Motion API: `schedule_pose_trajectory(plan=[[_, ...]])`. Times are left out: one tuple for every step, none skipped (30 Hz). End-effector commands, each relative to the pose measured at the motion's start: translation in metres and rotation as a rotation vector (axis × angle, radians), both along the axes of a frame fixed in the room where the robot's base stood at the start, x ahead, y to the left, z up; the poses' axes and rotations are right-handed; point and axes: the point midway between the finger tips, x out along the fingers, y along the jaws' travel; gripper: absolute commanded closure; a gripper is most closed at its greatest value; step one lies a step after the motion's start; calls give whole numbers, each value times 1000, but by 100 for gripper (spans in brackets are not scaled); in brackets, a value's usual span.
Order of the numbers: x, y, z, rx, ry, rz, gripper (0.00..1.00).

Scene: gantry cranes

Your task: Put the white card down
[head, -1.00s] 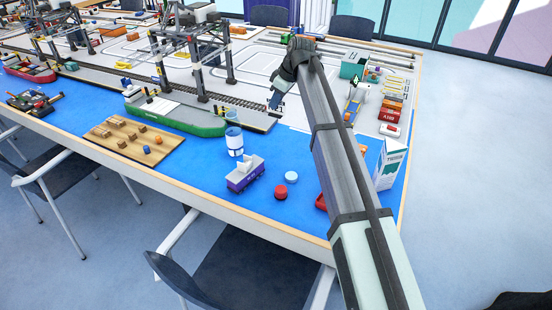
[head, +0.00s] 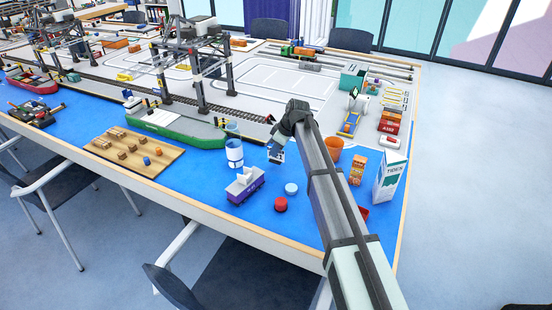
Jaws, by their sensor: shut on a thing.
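My gripper (head: 275,150) points down over the blue near part of the table, just right of the blue-and-white cylinder. It is shut on the white card (head: 276,157), a small pale piece with dark marks that shows below the fingers. The fingers hide part of the card. I cannot tell whether the card touches the blue surface (head: 225,205).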

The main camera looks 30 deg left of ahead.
Motion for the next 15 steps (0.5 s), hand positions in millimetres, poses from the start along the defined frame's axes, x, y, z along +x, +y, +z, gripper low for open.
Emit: schedule_pose_trajectory(plan=[[0, 0, -3, 0, 0, 0, 100], [0, 0, -5, 0, 0, 0, 100], [0, 0, -8, 0, 1, 0, 100], [0, 0, -11, 0, 1, 0, 100], [0, 0, -14, -1, 1, -1, 100], [0, 0, -19, -1, 2, 0, 100], [0, 0, -23, -1, 2, 1, 100], [0, 0, -27, -1, 1, 0, 100], [0, 0, -32, -1, 1, 0, 100], [0, 0, -35, -1, 1, 0, 100], [0, 0, -37, 0, 1, 0, 100], [0, 0, -39, 0, 1, 0, 100], [0, 0, -39, 0, 0, 0, 100], [0, 0, -39, 0, 0, 1, 100], [0, 0, -39, 0, 0, 1, 100]])
